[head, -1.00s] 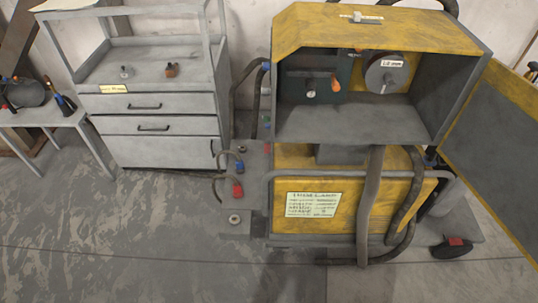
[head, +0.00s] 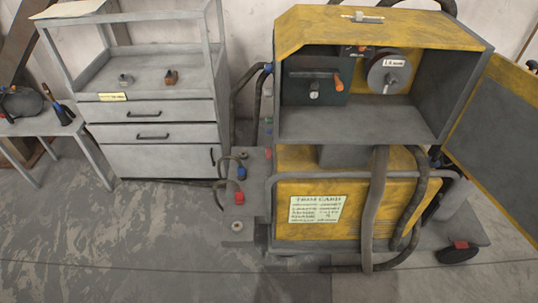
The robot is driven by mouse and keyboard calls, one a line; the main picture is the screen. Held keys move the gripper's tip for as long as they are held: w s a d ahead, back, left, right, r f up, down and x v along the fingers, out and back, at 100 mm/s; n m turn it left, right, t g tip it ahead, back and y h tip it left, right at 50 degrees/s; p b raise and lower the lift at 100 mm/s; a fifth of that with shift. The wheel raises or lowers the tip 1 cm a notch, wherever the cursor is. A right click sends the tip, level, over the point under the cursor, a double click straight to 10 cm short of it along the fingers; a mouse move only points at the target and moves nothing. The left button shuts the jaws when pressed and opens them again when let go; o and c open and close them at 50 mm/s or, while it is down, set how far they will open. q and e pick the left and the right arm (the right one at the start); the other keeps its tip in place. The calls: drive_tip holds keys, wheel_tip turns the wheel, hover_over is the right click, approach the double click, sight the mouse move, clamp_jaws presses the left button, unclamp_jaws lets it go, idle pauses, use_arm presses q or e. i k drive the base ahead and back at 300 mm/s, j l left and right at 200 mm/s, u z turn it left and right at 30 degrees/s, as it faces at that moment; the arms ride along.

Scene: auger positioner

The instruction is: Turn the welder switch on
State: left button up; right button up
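The yellow and grey welder (head: 350,200) stands right of centre in the head view. Its upper cabinet is open at the front. Inside are a dark panel with a small round gauge or knob (head: 314,94), a lever with an orange tip (head: 338,80), and a grey wire spool (head: 388,72) with a white label. A small orange-red part (head: 361,49) shows near the cabinet's upper edge. I cannot tell which part is the welder switch, or whether it is on. Neither of my grippers is in view.
The cabinet's yellow-edged door (head: 495,140) stands open at the right. Hoses hang in front of the welder's base. A grey drawer cart (head: 160,160) and a small side table (head: 35,127) stand left. The floor (head: 130,240) in front is mostly clear.

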sight(268, 151)
drive_tip(key=i+j+z, duration=0.1)
drive_tip(key=z, duration=0.25)
drive_tip(key=j+z, duration=0.2)
drive_tip(key=z, duration=0.2)
drive_tip(key=i+j+z, duration=0.1)
drive_tip(key=z, duration=0.25)
drive_tip(key=i+j+z, duration=0.25)
drive_tip(key=j, duration=1)
drive_tip(key=k+j+z, duration=0.1)
drive_tip(key=j+z, duration=0.15)
drive_tip(key=j, duration=1)
